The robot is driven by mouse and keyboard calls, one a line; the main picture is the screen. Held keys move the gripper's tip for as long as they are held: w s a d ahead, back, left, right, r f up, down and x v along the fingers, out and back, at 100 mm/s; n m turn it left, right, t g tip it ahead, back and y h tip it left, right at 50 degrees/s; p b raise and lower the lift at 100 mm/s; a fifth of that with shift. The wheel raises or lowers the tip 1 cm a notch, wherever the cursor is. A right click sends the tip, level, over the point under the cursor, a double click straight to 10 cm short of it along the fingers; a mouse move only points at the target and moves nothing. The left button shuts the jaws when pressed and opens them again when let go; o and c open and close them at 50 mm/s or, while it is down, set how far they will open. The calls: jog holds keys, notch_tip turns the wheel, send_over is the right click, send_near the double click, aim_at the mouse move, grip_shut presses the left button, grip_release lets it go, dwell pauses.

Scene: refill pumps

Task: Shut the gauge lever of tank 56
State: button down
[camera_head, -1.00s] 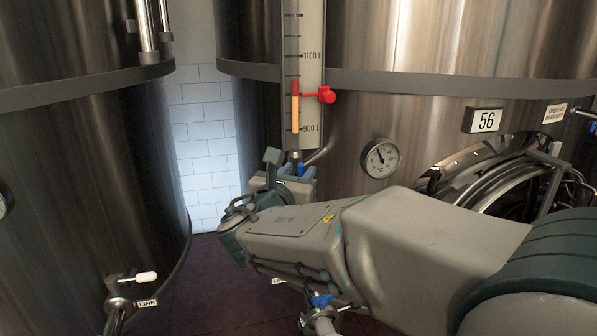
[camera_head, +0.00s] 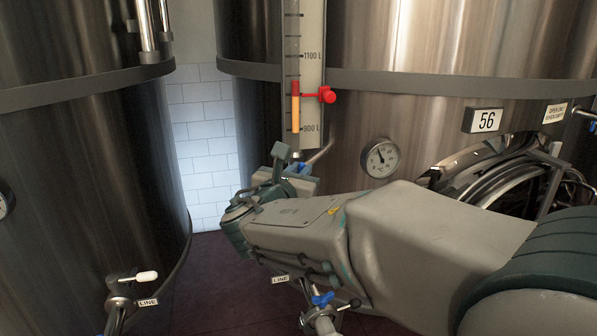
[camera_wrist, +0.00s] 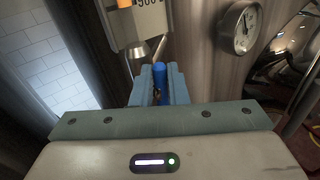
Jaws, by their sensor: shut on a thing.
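Tank 56 (camera_head: 450,110), a steel tank with a "56" plate (camera_head: 487,120), stands at the right. Its level gauge (camera_head: 312,60), a scale strip with an orange and red column and a red marker, runs down its front. At the gauge's foot is the blue gauge lever (camera_head: 303,168); it also shows in the wrist view (camera_wrist: 159,76). My gripper (camera_wrist: 160,88) is shut on this lever, its pale blue fingers on either side. In the head view, my gripper (camera_head: 298,182) is just below the gauge and partly hides the lever.
A round dial (camera_head: 380,158) sits on the tank right of the gauge. A hatch (camera_head: 510,185) is further right. Below my arm is a line valve with a blue handle (camera_head: 322,299). Another tank (camera_head: 80,190) with a white-handled valve (camera_head: 146,276) stands left, across a narrow gap.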

jog(key=d+m+g+y+p, duration=0.1)
jog(key=m+g+y+p, duration=0.1)
jog(key=m+p, duration=0.1)
jog(key=m+g+y+p, duration=0.2)
jog(key=m+y+p, duration=0.1)
jog(key=p, duration=0.1)
jog(key=d+m+g+y+p, duration=0.1)
jog(key=m+y+p, duration=0.1)
jog(key=m+p, duration=0.1)
jog(key=shift+w+d+f+m+g+y+p, duration=0.3)
jog(key=shift+w+f+m+g+p, duration=0.1)
jog(key=shift+p, duration=0.1)
jog(key=shift+f+m+y+p, duration=0.2)
jog(key=shift+m+y+p, duration=0.25)
jog(key=shift+p, duration=0.75)
jog(key=c, duration=1.4)
grip_release()
jog(key=shift+c, duration=0.2)
